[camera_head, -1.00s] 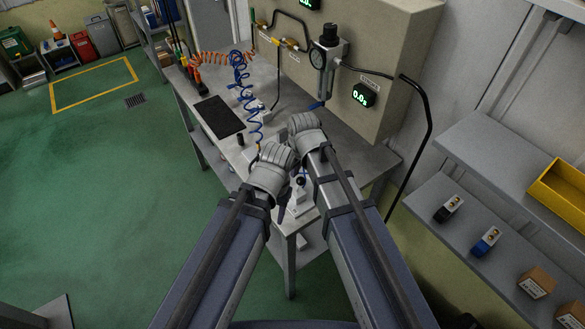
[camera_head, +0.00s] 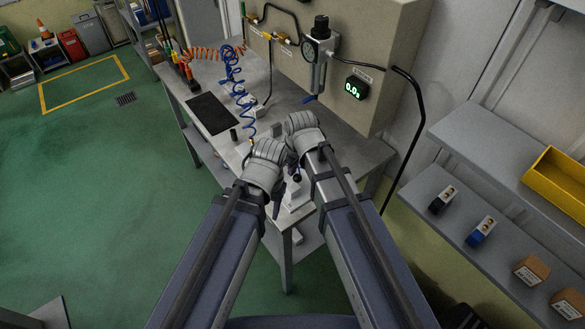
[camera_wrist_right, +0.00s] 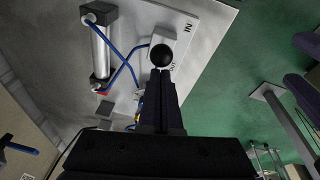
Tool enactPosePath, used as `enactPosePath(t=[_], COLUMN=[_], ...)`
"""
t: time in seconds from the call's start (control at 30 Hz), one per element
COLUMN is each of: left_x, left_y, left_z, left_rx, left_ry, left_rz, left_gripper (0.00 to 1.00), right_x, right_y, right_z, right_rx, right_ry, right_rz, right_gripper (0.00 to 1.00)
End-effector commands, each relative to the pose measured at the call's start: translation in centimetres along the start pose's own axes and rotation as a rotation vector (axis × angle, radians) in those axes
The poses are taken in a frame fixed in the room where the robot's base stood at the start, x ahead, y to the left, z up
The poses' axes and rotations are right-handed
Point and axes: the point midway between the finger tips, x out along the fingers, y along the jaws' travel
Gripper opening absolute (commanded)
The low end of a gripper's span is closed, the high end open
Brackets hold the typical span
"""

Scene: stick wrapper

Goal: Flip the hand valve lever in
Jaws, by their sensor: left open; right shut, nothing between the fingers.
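The hand valve's lever ends in a round black knob (camera_wrist_right: 162,55) over a pale valve body (camera_wrist_right: 158,40) in the right wrist view. Printed letters reading "IN" stand beside it on the white plate (camera_wrist_right: 210,22). My right gripper (camera_wrist_right: 163,73) is shut and empty, its fingertips right at the knob's near side; I cannot tell whether they touch. In the head view the knob (camera_head: 297,178) shows between my two hands. My right gripper (camera_head: 306,135) is above it, with its fingers mostly hidden. My left gripper (camera_head: 279,195) is open, just left of the knob.
A metal cylinder (camera_wrist_right: 100,47) with blue tubes lies left of the valve in the wrist view. The workbench (camera_head: 345,150) carries a black mat (camera_head: 212,114) and a coiled blue hose (camera_head: 238,88). A beige panel (camera_head: 375,45) with a gauge stands behind. Shelves are at right.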

Motion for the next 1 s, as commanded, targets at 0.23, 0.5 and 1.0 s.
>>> enactPosePath(t=[0.23, 0.5, 1.0], left_x=[0.1, -0.5, -6.7], left_y=[0.0, -0.1, -0.6], left_z=[0.0, 0.0, 0.4], left_rx=[0.0, 0.0, -0.002], left_ry=[0.0, 0.0, 0.0], left_rz=[0.0, 0.0, 0.001], left_gripper=[0.5, 0.5, 0.5], right_x=[0.2, -0.3, -6.3], right_y=[0.1, 0.3, 0.7], right_z=[-0.4, -1.2, -2.8], right_rx=[0.0, 0.0, 0.005], right_ry=[-0.009, -0.007, -0.01], right_rz=[-0.001, -0.002, 0.0], right_gripper=[0.0, 0.0, 0.0])
